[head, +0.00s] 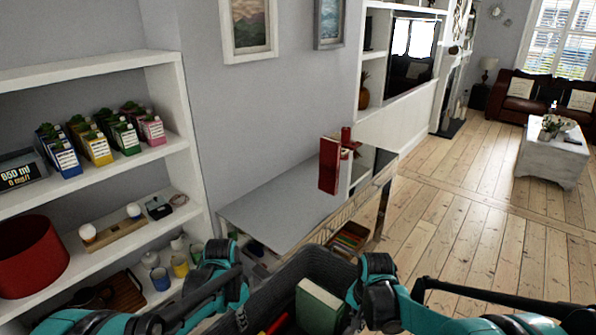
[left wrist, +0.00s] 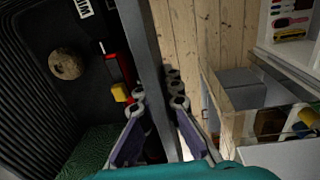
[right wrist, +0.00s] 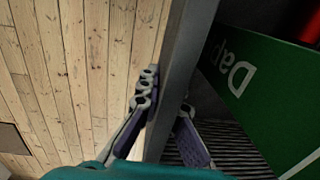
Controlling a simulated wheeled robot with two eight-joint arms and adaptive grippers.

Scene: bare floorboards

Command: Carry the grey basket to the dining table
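The grey basket (head: 276,279) is at the bottom middle of the head view, close in front of me and cut off by the lower edge. My left gripper (head: 241,317) is at its left side. In the left wrist view the left fingers (left wrist: 158,98) are closed around the basket's rim (left wrist: 148,45), one on each side. In the right wrist view my right gripper (right wrist: 167,97) straddles the opposite rim (right wrist: 187,50) likewise. In the head view my right arm hides that grip. A green book (head: 318,305) and red and yellow items lie inside. I cannot identify a dining table.
A white shelf unit (head: 180,130) with cartons and mugs stands close on the left. A grey-topped piece of furniture (head: 275,205) with red items stands ahead. A white low table (head: 548,165) with flowers is far right, before a brown sofa (head: 520,105). Floorboards at right are clear.

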